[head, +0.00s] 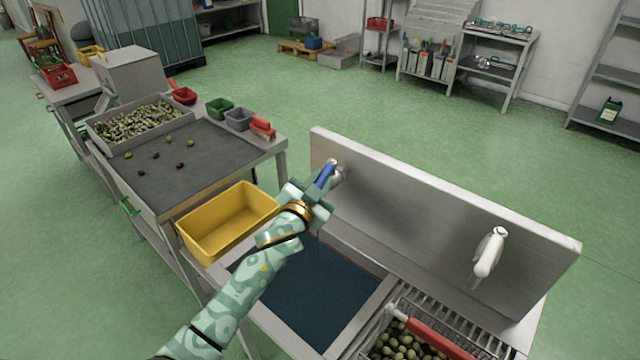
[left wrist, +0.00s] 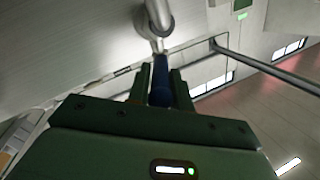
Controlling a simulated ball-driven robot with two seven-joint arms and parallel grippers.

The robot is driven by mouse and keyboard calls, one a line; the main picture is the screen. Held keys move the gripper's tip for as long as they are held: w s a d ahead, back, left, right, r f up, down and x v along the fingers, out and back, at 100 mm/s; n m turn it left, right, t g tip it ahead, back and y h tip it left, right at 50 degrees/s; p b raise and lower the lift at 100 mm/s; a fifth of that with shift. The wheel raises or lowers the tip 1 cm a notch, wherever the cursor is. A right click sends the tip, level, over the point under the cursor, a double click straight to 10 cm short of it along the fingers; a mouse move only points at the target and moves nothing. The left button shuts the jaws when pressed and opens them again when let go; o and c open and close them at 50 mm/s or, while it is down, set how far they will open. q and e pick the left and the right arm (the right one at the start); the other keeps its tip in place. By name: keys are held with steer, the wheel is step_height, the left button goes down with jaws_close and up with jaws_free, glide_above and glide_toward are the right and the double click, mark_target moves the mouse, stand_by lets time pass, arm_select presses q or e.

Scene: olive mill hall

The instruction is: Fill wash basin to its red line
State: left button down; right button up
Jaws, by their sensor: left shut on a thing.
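The wash basin (head: 372,313) is set in the steel sink unit, with dark blue-grey water (head: 318,295) in it. A thin reddish line shows along part of its far inner edge; I cannot tell exactly how the water stands against it. A metal tap (head: 335,166) with a blue lever (head: 325,176) sits on the backsplash. My left gripper (head: 314,190) is shut on the blue lever. In the left wrist view the lever (left wrist: 160,80) is between the fingers, below the tap body (left wrist: 153,22). My arm hides part of the basin. My right gripper is out of view.
A yellow tub (head: 228,222) stands left of the basin. A rack with olives and a red-handled thing (head: 440,338) is at the right front. A sorting table (head: 185,165) stands left.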

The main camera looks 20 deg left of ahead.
arm_select(q)
steer(key=shift+d+n+y, duration=0.3)
steer(key=shift+d, duration=0.05)
steer(key=shift+n+y+b, duration=0.5)
steer(key=shift+y+b, duration=0.1)
steer(key=shift+b, duration=0.1)
steer(key=shift+d+y+b, duration=0.3)
steer(key=shift+y, duration=0.3)
steer(key=c, duration=1.3)
jaws_free()
steer(key=shift+c, duration=0.2)
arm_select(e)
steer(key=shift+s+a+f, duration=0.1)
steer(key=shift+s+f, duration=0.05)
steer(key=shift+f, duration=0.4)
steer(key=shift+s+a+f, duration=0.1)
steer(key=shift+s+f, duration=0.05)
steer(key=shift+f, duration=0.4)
arm_select(q)
steer(key=shift+s+a, duration=0.1)
steer(key=shift+a, duration=0.05)
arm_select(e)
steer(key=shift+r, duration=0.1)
